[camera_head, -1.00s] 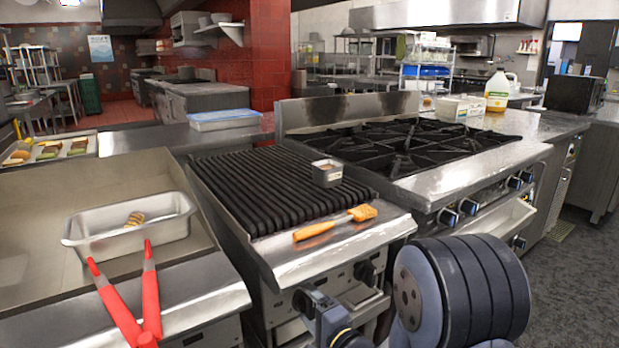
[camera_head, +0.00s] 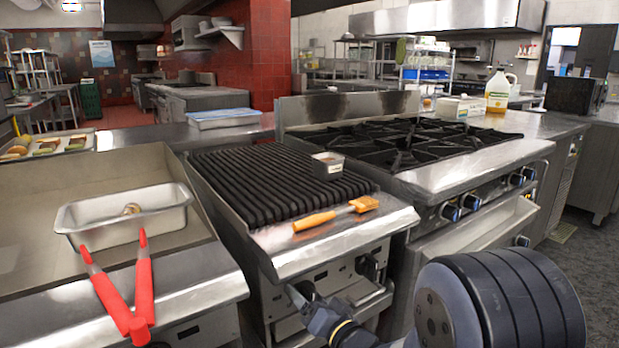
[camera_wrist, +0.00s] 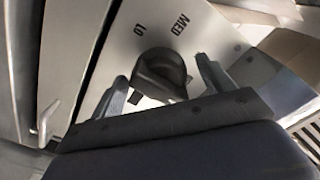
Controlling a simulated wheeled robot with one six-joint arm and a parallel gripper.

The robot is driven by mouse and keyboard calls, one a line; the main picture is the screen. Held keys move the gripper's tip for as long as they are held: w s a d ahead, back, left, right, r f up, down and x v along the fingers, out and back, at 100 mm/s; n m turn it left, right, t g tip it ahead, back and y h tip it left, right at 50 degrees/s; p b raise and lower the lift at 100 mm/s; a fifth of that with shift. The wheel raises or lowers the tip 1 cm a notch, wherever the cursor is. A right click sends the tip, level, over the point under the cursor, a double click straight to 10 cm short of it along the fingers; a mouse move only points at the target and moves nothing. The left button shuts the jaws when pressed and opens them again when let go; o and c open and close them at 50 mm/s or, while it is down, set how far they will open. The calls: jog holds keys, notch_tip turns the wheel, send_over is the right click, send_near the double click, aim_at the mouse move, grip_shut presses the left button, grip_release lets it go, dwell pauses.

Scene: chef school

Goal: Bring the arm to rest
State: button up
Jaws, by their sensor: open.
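My gripper (camera_wrist: 158,80) is open and empty in the wrist view. Its two fingers show on either side of a black control knob (camera_wrist: 160,72) on the grill's front panel; I cannot tell how far the knob is from them. In the head view my gripper (camera_head: 297,290) is low, in front of the grill's panel. My arm's dark rounded link fills the lower right there.
A brush with an orange handle (camera_head: 316,220) lies on the ledge of the black-ridged grill (camera_head: 250,172). A small metal container (camera_head: 327,167) stands on the grill. Red-handled tongs (camera_head: 143,288) and a metal pan (camera_head: 110,232) are on the left. A stove (camera_head: 480,165) stands right.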

jog(key=n+b, duration=0.2)
jog(key=n, duration=0.3)
jog(key=shift+f+n, duration=0.1)
jog(key=shift+n, duration=0.2)
jog(key=shift+n+b, duration=1.1)
jog(key=shift+n, duration=1.1)
